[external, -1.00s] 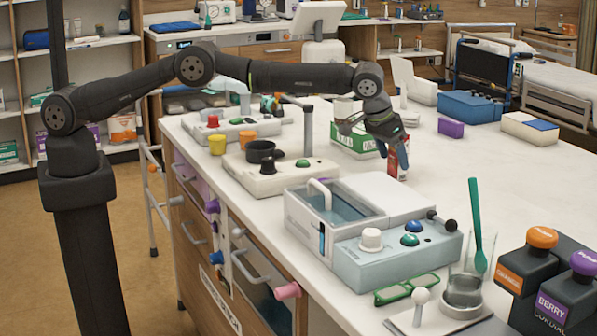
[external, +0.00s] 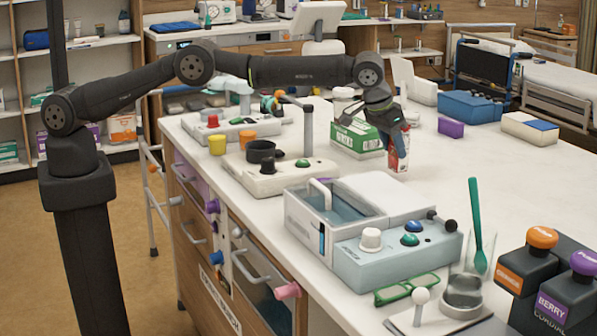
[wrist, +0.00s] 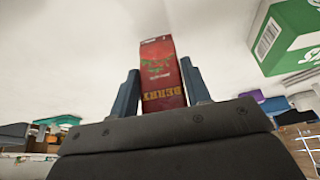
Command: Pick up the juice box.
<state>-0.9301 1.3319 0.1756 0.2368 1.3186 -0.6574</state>
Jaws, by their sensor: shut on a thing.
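The juice box (wrist: 160,72) is red, with "BERRY" lettering that reads upside down in the wrist view. It stands between the two blue-grey fingers of my gripper (wrist: 160,88), which are shut on its sides. In the external view my gripper (external: 397,145) points down over the white counter, and the juice box (external: 399,157) shows red and white, partly hidden by the fingers. Whether its base touches the counter or is slightly above it, I cannot tell.
A green and white carton (external: 357,138) stands just left of my gripper; it also shows at the wrist view's upper right (wrist: 290,38). A purple box (external: 450,127) lies to the right. Devices crowd the front of the counter (external: 520,190).

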